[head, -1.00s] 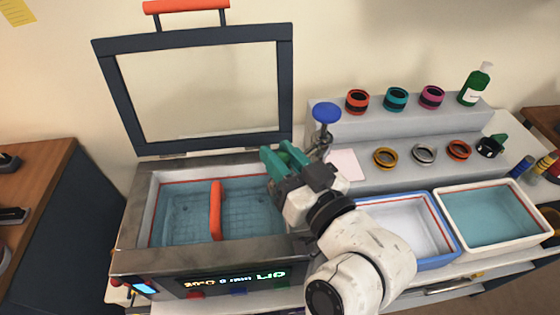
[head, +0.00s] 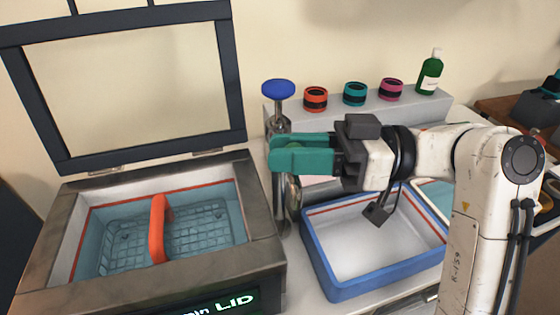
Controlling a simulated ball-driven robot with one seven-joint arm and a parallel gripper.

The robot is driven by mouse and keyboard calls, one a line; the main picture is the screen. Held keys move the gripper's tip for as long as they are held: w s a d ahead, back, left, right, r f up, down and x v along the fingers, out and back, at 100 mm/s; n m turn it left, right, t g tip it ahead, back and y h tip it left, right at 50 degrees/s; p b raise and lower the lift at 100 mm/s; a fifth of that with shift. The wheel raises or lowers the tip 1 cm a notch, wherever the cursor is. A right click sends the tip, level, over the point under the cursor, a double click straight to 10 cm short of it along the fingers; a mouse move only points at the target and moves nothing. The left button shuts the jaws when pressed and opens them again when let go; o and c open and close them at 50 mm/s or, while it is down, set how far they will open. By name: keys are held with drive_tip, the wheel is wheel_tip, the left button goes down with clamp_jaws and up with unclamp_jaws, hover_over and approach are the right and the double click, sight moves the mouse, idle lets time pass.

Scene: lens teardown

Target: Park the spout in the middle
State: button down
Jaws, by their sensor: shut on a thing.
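A metal tap with a blue knob (head: 278,89) stands between the bath and the blue-rimmed tray. The tap's metal spout (head: 281,200) shows just below my fingers; its middle is hidden behind them, and I cannot clearly tell which way its outlet points. My gripper (head: 285,154), with teal fingers, reaches in from the right at the tap and is shut on the spout.
The bath (head: 268,250) at left has its lid (head: 236,90) raised and holds a wire basket with an orange handle (head: 158,230). The blue-rimmed tray (head: 318,265) is at right. Rings and a green bottle (head: 430,75) stand on the shelf behind.

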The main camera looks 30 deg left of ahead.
drive_tip(key=shift+w+d+n+g+h+b, duration=0.3)
drive_tip(key=shift+w+d+n+g+h, duration=0.15)
drive_tip(key=shift+n+g, duration=0.2)
drive_tip(key=c, duration=0.9)
unclamp_jaws()
drive_tip(key=shift+a, duration=0.1)
drive_tip(key=b+v, duration=0.1)
drive_tip(key=v, duration=0.9)
drive_tip(key=shift+w+d, duration=0.25)
drive_tip(key=shift+w, duration=0.05)
drive_tip(key=shift+s+f, duration=0.1)
